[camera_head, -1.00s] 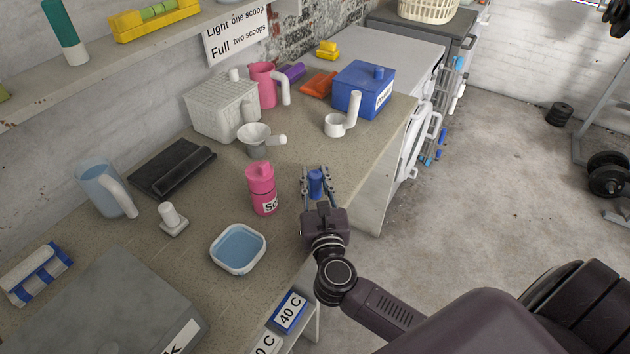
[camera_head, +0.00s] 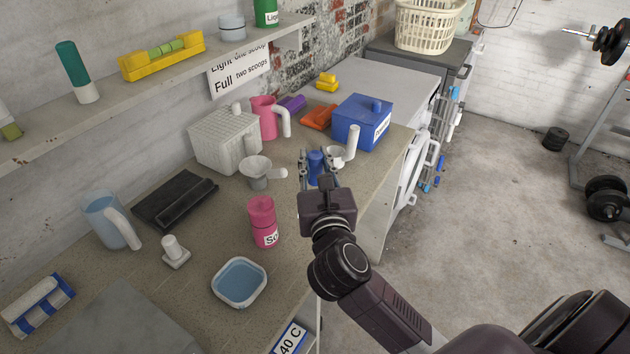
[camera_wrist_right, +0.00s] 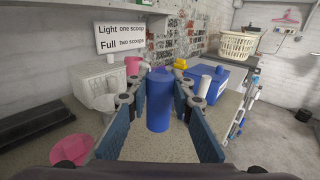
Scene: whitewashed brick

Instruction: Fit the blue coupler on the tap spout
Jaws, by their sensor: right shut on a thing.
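The blue coupler (camera_head: 316,168) is a plain blue cylinder held upright between the fingers of my right gripper (camera_head: 318,160). In the right wrist view the coupler (camera_wrist_right: 158,105) stands in the middle between the two finger pads. My right gripper is above the counter near its right edge, in front of a white scoop-like piece with an upright handle (camera_head: 352,143). I cannot make out a tap spout in either view. My left gripper is not in view.
On the counter (camera_head: 215,215) stand a pink bottle (camera_head: 263,222), a white funnel (camera_head: 255,171), a white basket (camera_head: 225,142), a blue box (camera_head: 362,120) and a shallow blue-bottomed dish (camera_head: 239,283). A shelf (camera_head: 140,85) runs along the wall. Open floor lies right.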

